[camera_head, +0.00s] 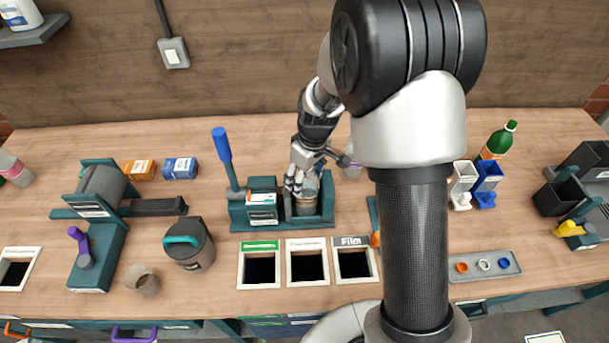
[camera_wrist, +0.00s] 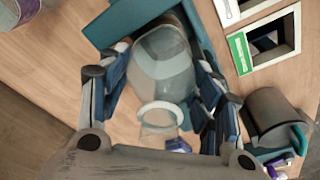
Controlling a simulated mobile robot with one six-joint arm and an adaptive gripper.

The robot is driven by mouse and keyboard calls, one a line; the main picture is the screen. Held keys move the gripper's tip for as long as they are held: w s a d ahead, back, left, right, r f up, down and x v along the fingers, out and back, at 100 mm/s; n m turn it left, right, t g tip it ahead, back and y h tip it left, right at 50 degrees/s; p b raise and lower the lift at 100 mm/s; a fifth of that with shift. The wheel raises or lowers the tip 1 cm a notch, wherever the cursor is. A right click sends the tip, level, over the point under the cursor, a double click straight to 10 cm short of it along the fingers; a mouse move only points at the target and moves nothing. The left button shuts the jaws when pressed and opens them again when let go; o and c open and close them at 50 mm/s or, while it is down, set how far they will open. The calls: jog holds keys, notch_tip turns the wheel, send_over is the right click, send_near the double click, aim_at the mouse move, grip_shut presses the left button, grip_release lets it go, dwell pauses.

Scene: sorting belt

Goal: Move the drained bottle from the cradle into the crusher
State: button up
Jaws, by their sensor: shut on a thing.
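The clear bottle (camera_wrist: 162,68) sits between the two fingers of my gripper (camera_wrist: 160,60) in the wrist view, its open neck (camera_wrist: 158,117) towards the camera. The fingers are shut on its sides. Its far end is at the teal frame of a station. In the head view my gripper (camera_head: 297,183) is over the right bay of this teal station (camera_head: 238,213) with the blue lever (camera_head: 222,146), which looks like the crusher. The bottle (camera_head: 308,192) shows there partly, behind the fingers. Whether it touches the bay floor is unclear. I cannot tell which thing is the cradle.
Framed openings (camera_head: 307,243) lie in front of the station. A dark jug (camera_head: 190,244) with a teal handle stands front left. A teal device (camera_head: 97,243) with a purple lever is further left. A green bottle (camera_head: 497,140) stands at the right. My arm hides part of the table.

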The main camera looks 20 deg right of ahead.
jog(key=shift+o, duration=0.2)
jog(key=shift+s+f, duration=0.2)
jog(key=shift+f, duration=0.2)
jog(key=o, duration=1.2)
jog(key=shift+w, duration=0.15)
jog(key=shift+c, duration=0.2)
jog(key=shift+r, duration=0.15)
